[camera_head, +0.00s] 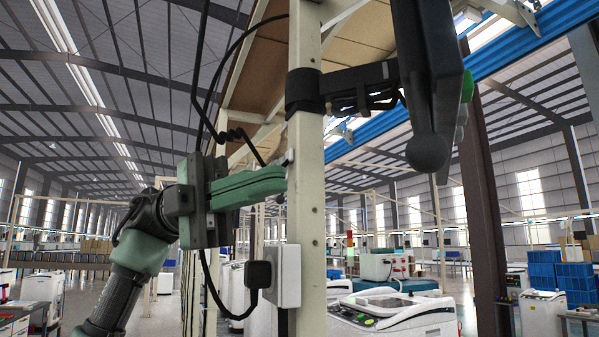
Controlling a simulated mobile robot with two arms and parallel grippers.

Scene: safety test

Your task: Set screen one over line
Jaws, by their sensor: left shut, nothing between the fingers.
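A dark panel (438,75), seen nearly edge-on, hangs at the upper right and could be the screen. Its face is turned away, so I cannot tell which screen it is. It has a green part on its right edge and a rounded dark knob below. A black bracket (350,88) joins it to a cream upright post (310,190). My left gripper (281,181), with green fingers, is shut and empty at the post's left side, below the bracket. I cannot tell whether its tips touch the post. No line is clearly identifiable. My right gripper is not in view.
A white box (287,276) with a black plug (258,274) is on the post below my gripper. Black cables hang nearby. A dark brown column (484,200) stands to the right. White machines (393,312) and blue crates (575,282) stand on the hall floor.

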